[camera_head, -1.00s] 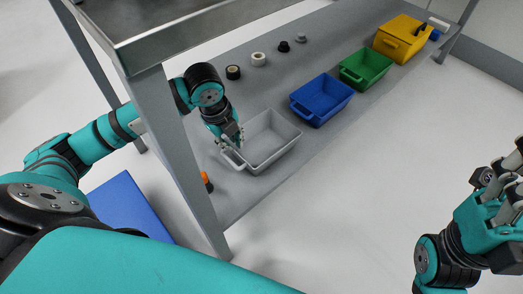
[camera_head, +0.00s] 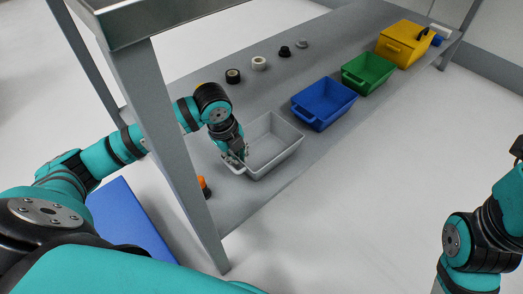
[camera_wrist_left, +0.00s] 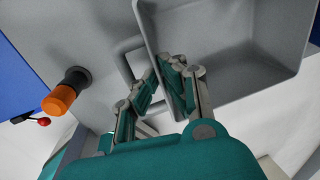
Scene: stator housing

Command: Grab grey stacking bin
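The grey stacking bin (camera_head: 287,127) stands empty on the lower grey shelf in the head view, nearest to me in a row of bins. My left gripper (camera_head: 243,155) is at its near left rim, by the handle loop. In the left wrist view, the bin (camera_wrist_left: 240,30) fills the upper right. My left gripper's fingers (camera_wrist_left: 162,78) are close together with the bin's wall between them, one on the handle side and one inside. They look shut on the rim. My right arm is at the right edge of the head view; its fingers are not visible.
Blue (camera_head: 325,103), green (camera_head: 369,74) and yellow (camera_head: 405,45) bins stand behind along the shelf (camera_head: 220,130). Several small round parts lie at its far side. A table leg (camera_head: 185,150) is left of my gripper, and an orange-topped object (camera_wrist_left: 62,98) is near it.

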